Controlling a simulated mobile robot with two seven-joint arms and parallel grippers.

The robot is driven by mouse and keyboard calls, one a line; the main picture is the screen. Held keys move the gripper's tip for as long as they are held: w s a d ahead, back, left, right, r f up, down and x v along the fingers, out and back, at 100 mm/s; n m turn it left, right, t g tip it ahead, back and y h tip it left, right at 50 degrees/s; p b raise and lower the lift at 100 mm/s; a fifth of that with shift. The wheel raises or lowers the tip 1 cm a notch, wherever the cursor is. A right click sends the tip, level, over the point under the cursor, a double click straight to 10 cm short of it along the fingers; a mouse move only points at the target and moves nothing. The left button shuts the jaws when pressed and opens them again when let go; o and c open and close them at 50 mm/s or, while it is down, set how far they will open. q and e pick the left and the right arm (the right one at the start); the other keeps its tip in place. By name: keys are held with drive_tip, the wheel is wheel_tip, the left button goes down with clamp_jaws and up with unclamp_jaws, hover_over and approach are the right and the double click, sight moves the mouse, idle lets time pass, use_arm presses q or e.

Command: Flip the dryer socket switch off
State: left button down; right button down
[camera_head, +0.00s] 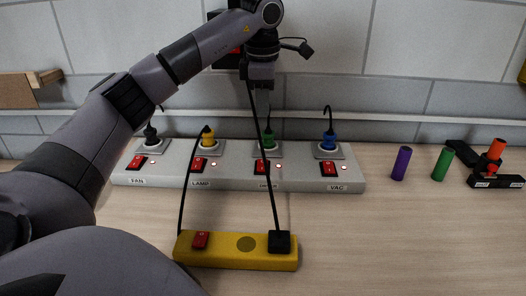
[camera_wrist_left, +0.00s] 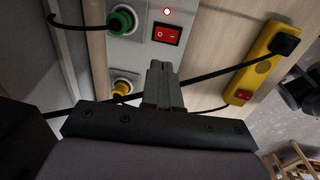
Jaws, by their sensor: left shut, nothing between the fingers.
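A grey power strip (camera_head: 225,182) lies along the back of the table with several sockets, each with a red switch. The third socket holds a green plug (camera_head: 268,140); its label below is partly covered by a black cable and hard to read. Its red switch (camera_head: 260,167) has a lit indicator beside it. In the left wrist view this switch (camera_wrist_left: 166,35) and the green plug (camera_wrist_left: 122,20) show clearly. My left gripper (camera_head: 262,110) is shut and empty, pointing down above the third socket. In the left wrist view its fingertips (camera_wrist_left: 159,66) appear close to the switch; contact cannot be told.
Neighbouring switches sit at LAMP (camera_head: 198,165), FAN (camera_head: 137,163) and VAC (camera_head: 329,168). A yellow power strip (camera_head: 220,260) lies in front, with black cables crossing. Purple (camera_head: 401,163) and green (camera_head: 442,164) cylinders and a black-orange device (camera_head: 490,170) stand right. The front right is clear.

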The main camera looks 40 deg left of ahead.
sight(263, 162)
use_arm(q)
drive_tip(key=f, duration=0.9)
drive_tip(key=w+a+f+p, duration=0.1)
drive_tip(key=f, duration=0.3)
drive_tip(key=shift+w+f, duration=0.1)
drive_tip(key=shift+f, duration=0.3)
drive_tip(key=shift+a+f, duration=0.1)
drive_tip(key=shift+f, duration=0.1)
drive_tip(key=shift+s+d+r+p, duration=0.15)
drive_tip(key=shift+s+d+p, duration=0.2)
drive_tip(key=shift+s+d, duration=0.2)
drive_tip(key=shift+r, duration=0.15)
